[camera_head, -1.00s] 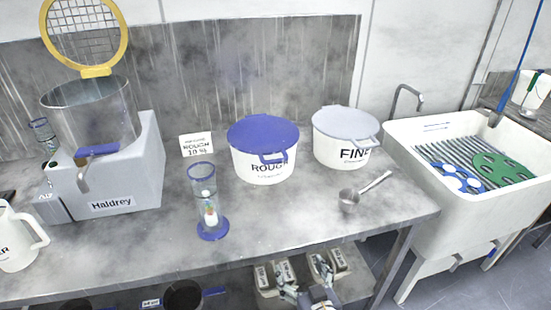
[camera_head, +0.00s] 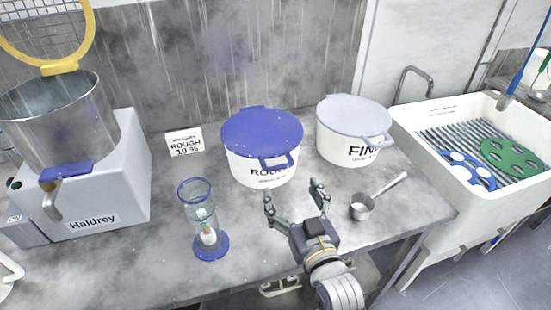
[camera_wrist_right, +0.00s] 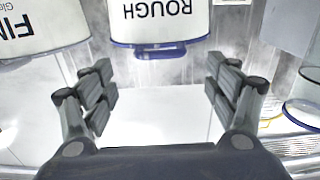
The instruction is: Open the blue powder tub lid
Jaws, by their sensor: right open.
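The white tub labelled ROUGH (camera_head: 250,171) has a blue lid (camera_head: 262,131) with a loop handle (camera_head: 279,161) at its front. The lid lies shut on the tub. My left gripper is not in view.
A white FINE tub (camera_head: 340,146) with a grey lid stands to the right. A metal scoop (camera_head: 362,207) lies near the right gripper. A glass cylinder with a blue base (camera_head: 210,247) stands at left, before a ROUGH 10 % sign (camera_head: 185,143). The Haldrey machine (camera_head: 125,185) is further left.

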